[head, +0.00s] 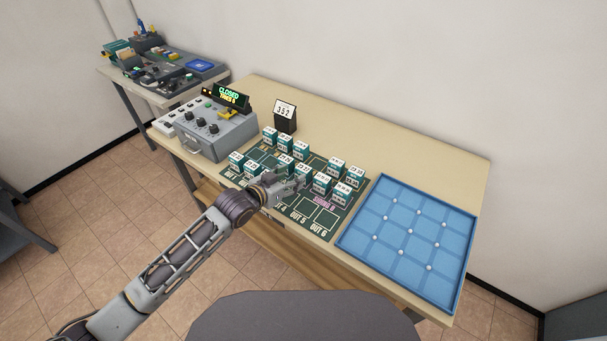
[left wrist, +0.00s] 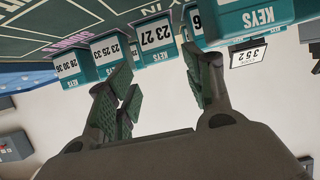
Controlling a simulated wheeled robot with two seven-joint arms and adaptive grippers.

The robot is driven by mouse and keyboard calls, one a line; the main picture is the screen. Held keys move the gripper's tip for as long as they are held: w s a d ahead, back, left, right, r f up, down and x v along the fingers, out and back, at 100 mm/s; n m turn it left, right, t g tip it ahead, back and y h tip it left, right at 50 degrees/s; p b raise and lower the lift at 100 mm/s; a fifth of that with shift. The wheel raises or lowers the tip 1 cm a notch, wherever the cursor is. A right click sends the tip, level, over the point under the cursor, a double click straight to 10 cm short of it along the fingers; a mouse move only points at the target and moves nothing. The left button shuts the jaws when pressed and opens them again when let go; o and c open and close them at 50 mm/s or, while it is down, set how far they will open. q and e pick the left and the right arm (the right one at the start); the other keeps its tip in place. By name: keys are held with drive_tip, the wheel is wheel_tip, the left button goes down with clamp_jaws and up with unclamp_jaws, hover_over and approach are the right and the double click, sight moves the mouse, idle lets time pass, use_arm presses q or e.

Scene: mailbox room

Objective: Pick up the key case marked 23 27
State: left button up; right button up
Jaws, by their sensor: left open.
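The key case marked 23 27 (left wrist: 155,38) is a teal box with a white number label. In the left wrist view, which is upside down, it shows in the gap between the fingers, beyond their tips. My left gripper (left wrist: 163,82) is open and nothing is between its fingers. In the head view my left gripper (head: 291,184) is low over the dark green board (head: 262,207), among the teal cases. The numbers there are too small to tell which case is 23 27. My right gripper is not in view.
Other cases flank it in the left wrist view: one starting 23 25 (left wrist: 112,52), one starting 28 30 (left wrist: 70,66), and a large one (left wrist: 245,18) close to a finger. A blue tray (head: 350,240), a 352 sign (head: 285,112) and a grey control box (head: 215,135) share the table.

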sight(301, 171)
use_arm(q)
drive_tip(key=shift+x, duration=1.4)
drive_tip(key=shift+w, duration=0.1)
drive_tip(key=shift+x, duration=2.5)
drive_tip(key=shift+c, duration=0.2)
drive_tip(key=shift+r, duration=0.1)
drive_tip(key=c, duration=0.7)
drive_tip(key=shift+r, duration=0.15)
drive_tip(key=shift+r, duration=4.85)
